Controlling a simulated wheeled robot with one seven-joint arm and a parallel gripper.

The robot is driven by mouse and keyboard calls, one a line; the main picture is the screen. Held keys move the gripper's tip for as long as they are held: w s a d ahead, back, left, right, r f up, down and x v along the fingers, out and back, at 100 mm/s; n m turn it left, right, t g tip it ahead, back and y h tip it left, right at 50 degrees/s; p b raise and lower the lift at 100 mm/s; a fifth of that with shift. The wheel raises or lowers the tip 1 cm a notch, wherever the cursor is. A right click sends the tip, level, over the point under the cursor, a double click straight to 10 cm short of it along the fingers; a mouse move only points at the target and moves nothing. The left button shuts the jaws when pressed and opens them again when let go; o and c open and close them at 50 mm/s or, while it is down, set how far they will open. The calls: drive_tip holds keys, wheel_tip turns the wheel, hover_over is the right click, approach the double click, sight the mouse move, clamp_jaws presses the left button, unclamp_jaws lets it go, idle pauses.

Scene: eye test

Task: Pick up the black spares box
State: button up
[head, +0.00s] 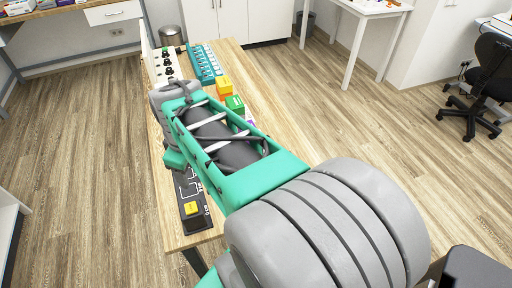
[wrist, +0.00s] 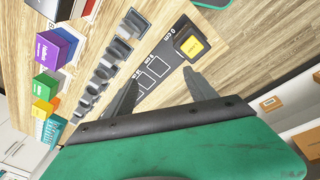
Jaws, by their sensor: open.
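A black box with a yellow label on top (wrist: 190,44) sits at one end of a black marked strip (wrist: 150,78) on the wooden table. It is the only black box I see; its label is too small to read. In the head view its yellow top (head: 191,208) shows at the near end of the strip (head: 187,186). My gripper (wrist: 163,79) is open and empty, with its two dark fingers over the strip. The box is beyond the right fingertip, apart from it. In the head view my arm hides the gripper.
A row of dark grey pieces (wrist: 118,50) stands beside the strip. Purple (wrist: 55,47), green (wrist: 46,86) and yellow (wrist: 41,111) boxes stand farther left. A teal rack (head: 205,62) lies at the table's far end. Bare wood (head: 270,105) is free along the right.

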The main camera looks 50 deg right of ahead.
drive_tip(key=o, duration=0.3)
drive_tip(key=s+d+n+g, duration=0.1)
drive_tip(key=s+d+n, duration=0.2)
drive_tip(key=d, duration=0.9)
drive_tip(key=shift+d+f+n+p, duration=0.25)
drive_tip(key=shift+d+n+p, duration=0.05)
drive_tip(key=shift+d+n, duration=0.1)
drive_tip(key=o, duration=0.4)
drive_tip(key=s+d+n, duration=0.1)
drive_tip(key=d, duration=0.1)
drive_tip(key=s+d+n, duration=0.1)
drive_tip(key=s+d, duration=0.1)
drive_tip(key=d, duration=0.1)
drive_tip(key=s+d+f+n, duration=0.1)
drive_tip(key=s+d, duration=0.1)
drive_tip(key=d, duration=0.1)
drive_tip(key=shift+s+g+y, duration=0.25)
drive_tip(key=shift+g+y, duration=0.05)
drive_tip(key=shift+g, duration=0.1)
drive_tip(key=shift+n, duration=0.4)
drive_tip(key=f, duration=0.5)
drive_tip(key=f+p, duration=0.1)
drive_tip(key=f, duration=0.2)
drive_tip(key=shift+s+d, duration=0.1)
drive_tip(key=shift+d, duration=0.2)
